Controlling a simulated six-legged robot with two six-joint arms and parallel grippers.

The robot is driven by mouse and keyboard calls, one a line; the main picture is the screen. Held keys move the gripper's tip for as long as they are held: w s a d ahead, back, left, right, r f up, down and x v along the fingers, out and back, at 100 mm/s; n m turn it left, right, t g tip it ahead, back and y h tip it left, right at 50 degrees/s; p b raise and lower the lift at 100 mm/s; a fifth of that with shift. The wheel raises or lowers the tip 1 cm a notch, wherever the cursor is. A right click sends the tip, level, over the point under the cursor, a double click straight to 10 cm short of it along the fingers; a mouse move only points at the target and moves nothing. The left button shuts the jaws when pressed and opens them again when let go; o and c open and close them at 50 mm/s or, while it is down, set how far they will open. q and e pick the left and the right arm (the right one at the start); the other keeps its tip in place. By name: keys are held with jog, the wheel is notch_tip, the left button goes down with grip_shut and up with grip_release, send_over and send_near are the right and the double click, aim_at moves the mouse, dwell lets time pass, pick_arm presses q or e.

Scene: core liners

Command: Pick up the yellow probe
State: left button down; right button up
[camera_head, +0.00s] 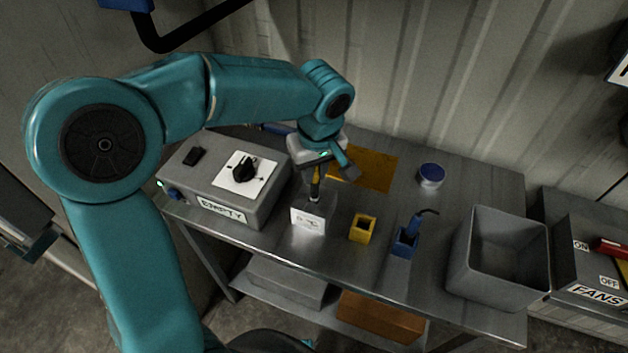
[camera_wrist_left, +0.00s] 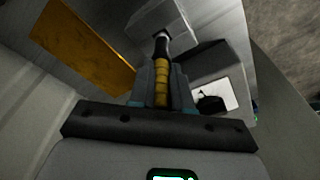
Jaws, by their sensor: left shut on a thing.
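The yellow probe (camera_head: 316,181) is slim, with yellow grip bands and a dark lower part. It stands about upright above the white-fronted block (camera_head: 308,216) on the bench. My left gripper (camera_head: 328,170) is shut on the probe's yellow part. In the left wrist view the probe (camera_wrist_left: 161,80) sits between the fingers, and its dark end meets the grey block (camera_wrist_left: 182,30); how deep the tip goes is hidden. A yellow square holder (camera_head: 362,228) stands empty to the right of the block. My right gripper is not in view.
A blue holder (camera_head: 405,244) with a blue probe (camera_head: 413,222) stands to the right. A grey box with a dial and an "EMPTY" label (camera_head: 223,211) stands left. A blue-topped tin (camera_head: 431,175), a grey bin (camera_head: 500,285) and a flat yellow-brown sheet (camera_head: 372,170) are also on the bench.

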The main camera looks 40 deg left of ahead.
pick_arm(q)
notch_tip(320, 180, up, 15)
jog(key=p, duration=0.1)
jog(key=shift+p, duration=0.35)
dwell(0.8)
